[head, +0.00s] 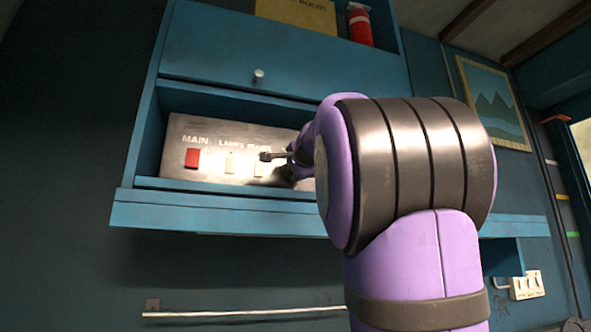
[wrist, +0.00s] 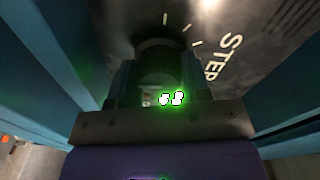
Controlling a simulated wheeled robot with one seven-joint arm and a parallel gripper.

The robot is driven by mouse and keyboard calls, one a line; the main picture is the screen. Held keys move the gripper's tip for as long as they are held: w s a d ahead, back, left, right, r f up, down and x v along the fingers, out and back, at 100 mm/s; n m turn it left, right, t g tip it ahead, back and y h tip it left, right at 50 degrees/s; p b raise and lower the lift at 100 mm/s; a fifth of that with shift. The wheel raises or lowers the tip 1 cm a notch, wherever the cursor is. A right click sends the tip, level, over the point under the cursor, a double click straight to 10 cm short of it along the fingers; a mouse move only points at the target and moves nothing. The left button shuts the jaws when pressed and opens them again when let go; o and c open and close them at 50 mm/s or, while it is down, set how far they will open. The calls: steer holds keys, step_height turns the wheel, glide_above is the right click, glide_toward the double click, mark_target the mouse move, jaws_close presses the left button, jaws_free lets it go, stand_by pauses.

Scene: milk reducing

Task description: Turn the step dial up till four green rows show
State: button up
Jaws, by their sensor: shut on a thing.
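The step dial (wrist: 158,62) is a dark round knob on the metal control panel (head: 218,141). In the wrist view my gripper (wrist: 160,75) is shut on it, one finger on each side. White tick marks and the word STEP are printed beside it. White marks with a green glow (wrist: 171,98) show below the dial; I cannot tell whether they are rows. In the head view my gripper (head: 288,157) is at the panel's right part, and my arm hides the dial. No clear set of green rows can be made out.
The panel sits in a blue cabinet recess with a front ledge (head: 200,205). A red MAIN switch (head: 192,158) and pale switches (head: 230,162) lie left of my gripper. A red canister (head: 360,25) stands above. A wall picture (head: 492,100) hangs at right.

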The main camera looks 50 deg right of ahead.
steer(key=shift+m, duration=0.6)
steer(key=o, duration=0.9)
steer(key=v, duration=1.1)
steer(key=shift+d, duration=0.1)
